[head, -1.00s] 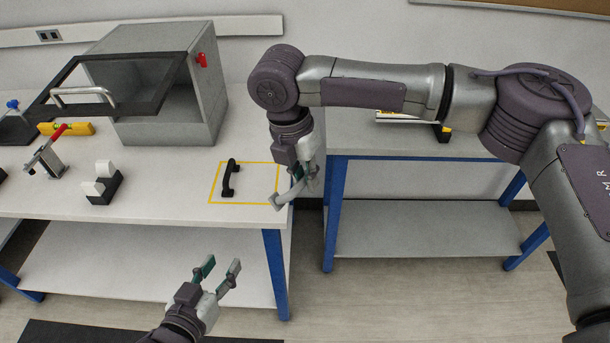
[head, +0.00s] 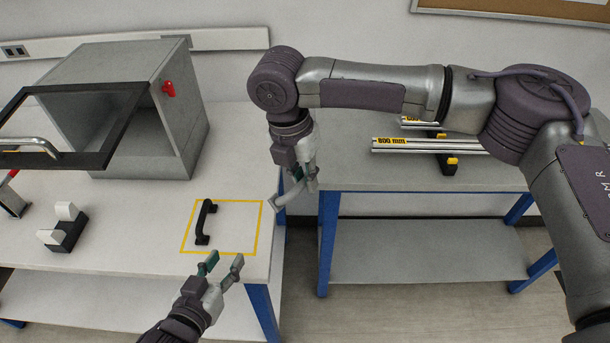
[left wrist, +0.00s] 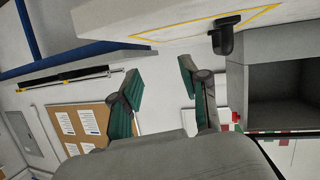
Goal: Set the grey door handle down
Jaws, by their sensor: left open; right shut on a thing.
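The grey door handle (head: 284,196) is a curved light-grey piece held in my right gripper (head: 303,182). My right gripper is shut on it, pointing down, by the right edge of the left table. The gap between handle and tabletop is hard to judge. A yellow outlined rectangle (head: 256,229) is marked on that table, just left of the held handle. A black handle (head: 205,222) lies inside its left part. My left gripper (head: 226,268) is open and empty near the table's front edge. Its spread fingers show in the left wrist view (left wrist: 163,95).
The left table (head: 140,235) carries a grey box (head: 120,80) with a raised framed door (head: 70,159) and a black-and-white block (head: 66,232). A second table (head: 350,170) beyond a gap holds marked metal bars (head: 410,145). The outline's right part is clear.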

